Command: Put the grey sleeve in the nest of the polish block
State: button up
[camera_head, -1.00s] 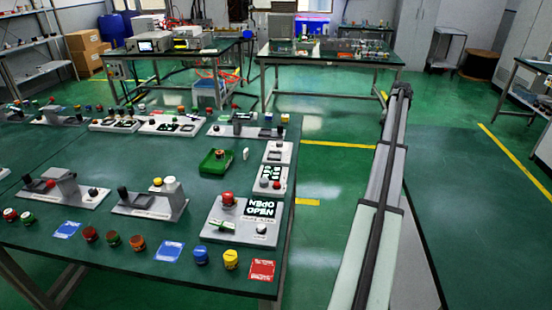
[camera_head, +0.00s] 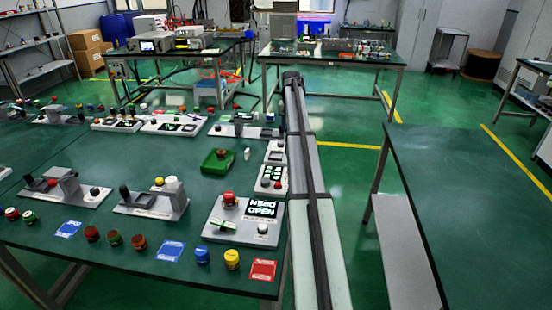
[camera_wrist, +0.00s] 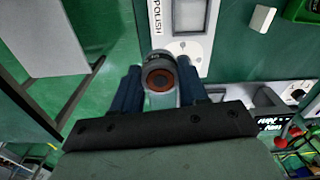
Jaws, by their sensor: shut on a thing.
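My gripper (camera_wrist: 160,88) is shut on the grey sleeve (camera_wrist: 154,60), a short round piece with a dark reddish-brown centre facing the wrist camera. The sleeve is held over the near-left edge of the polish block in the wrist view. The polish block (camera_wrist: 211,15) is pale, with the word POLISH on its left side and a grey square area (camera_wrist: 188,15). In the head view the block (camera_head: 275,150) appears at the table's right edge, beside my arm. The gripper and sleeve cannot be made out in the head view.
A green tray (camera_head: 217,160) and a small white piece (camera_head: 246,154) stand left of the block. A panel with a lit display (camera_head: 270,178) and a larger OPEN panel (camera_head: 243,218) are nearer. The floor lies beyond the table's right edge.

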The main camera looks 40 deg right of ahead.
jog(key=n, duration=0.2)
send_over(280, 152)
jog(key=a, duration=0.3)
jog(key=shift+s+d+f+n, duration=0.15)
jog(key=shift+f+n, duration=0.8)
jog(key=shift+f, duration=0.7)
jog(key=shift+s+a+f+n, duration=0.1)
jog(key=shift+s+f+n, duration=0.1)
jog(key=shift+f+n, duration=1.05)
jog(key=shift+s+d+f+n, duration=0.15)
jog(key=shift+f+n, duration=0.45)
jog(key=shift+f, duration=1.4)
jog(key=shift+a+f, duration=0.15)
jog(key=shift+f, duration=0.2)
